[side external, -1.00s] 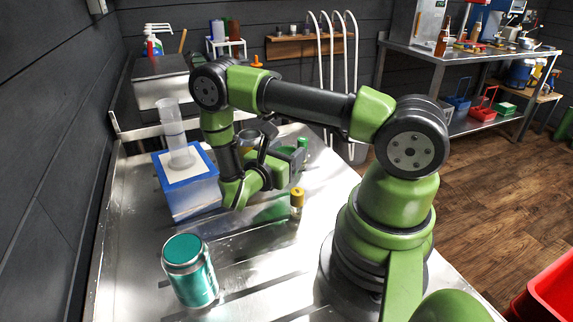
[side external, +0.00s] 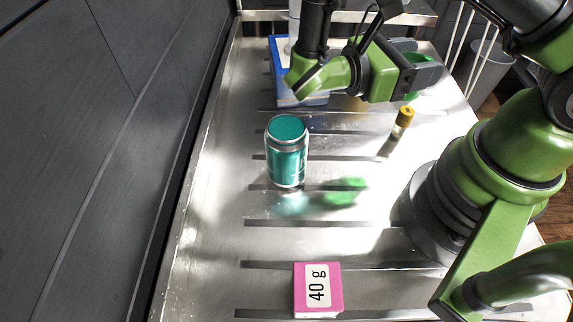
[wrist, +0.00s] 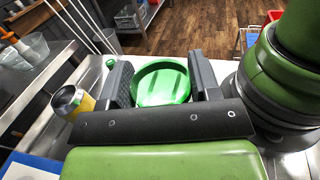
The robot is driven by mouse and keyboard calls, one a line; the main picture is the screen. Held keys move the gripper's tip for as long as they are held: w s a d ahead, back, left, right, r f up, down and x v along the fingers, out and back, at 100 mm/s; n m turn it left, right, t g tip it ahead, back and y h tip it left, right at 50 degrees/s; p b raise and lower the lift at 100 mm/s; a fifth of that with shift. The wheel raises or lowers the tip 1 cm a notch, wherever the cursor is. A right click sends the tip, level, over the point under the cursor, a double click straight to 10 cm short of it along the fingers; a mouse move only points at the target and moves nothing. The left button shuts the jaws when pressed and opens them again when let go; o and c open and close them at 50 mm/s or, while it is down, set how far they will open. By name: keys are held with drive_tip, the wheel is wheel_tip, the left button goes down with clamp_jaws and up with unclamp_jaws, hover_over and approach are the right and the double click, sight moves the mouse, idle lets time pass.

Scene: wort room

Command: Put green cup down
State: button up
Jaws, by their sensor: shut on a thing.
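My gripper (wrist: 160,82) is shut on the green cup (wrist: 163,86), which sits between the two dark fingers with its round rim facing the wrist camera. In the side external view my gripper (side external: 418,72) is over the far part of the metal draining table (side external: 225,235).
A teal can (side external: 287,162), a yellow-capped vial (side external: 403,120) and a pink 40 g box (side external: 318,290) stand on the table. A blue-edged block (side external: 283,85) is behind. A yellow metal-topped object (wrist: 72,102) is left in the wrist view. The table's near left is clear.

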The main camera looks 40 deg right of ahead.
drive_tip(key=s+a+r+m+g+y, duration=0.1)
drive_tip(key=s+a+m+g+y, duration=0.3)
drive_tip(key=s+a+m+y, duration=0.45)
drive_tip(key=s+a+r+m+g+y, duration=0.1)
drive_tip(key=s+a+m+g+y, duration=0.4)
drive_tip(key=a+y, duration=0.6)
drive_tip(key=w+a+f+m+t+y, duration=0.3)
drive_tip(key=w+a+m+t+y, duration=0.1)
drive_tip(key=w+m+t+y, duration=0.35)
drive_tip(key=w+a+f+m+t+y, duration=0.45)
drive_tip(key=m+t+y, duration=0.25)
drive_tip(key=m+t, duration=0.25)
drive_tip(key=shift+t, duration=0.4)
drive_tip(key=shift+w+d+f, duration=0.1)
drive_tip(key=shift+d+f, duration=0.05)
drive_tip(key=shift+f, duration=1.05)
drive_tip(key=shift+w+d+f, duration=0.15)
drive_tip(key=shift+f, duration=1.1)
drive_tip(key=shift+w+d+f, duration=0.1)
drive_tip(key=shift+d+f, duration=0.05)
drive_tip(key=shift+f, duration=1.05)
drive_tip(key=shift+f, duration=0.1)
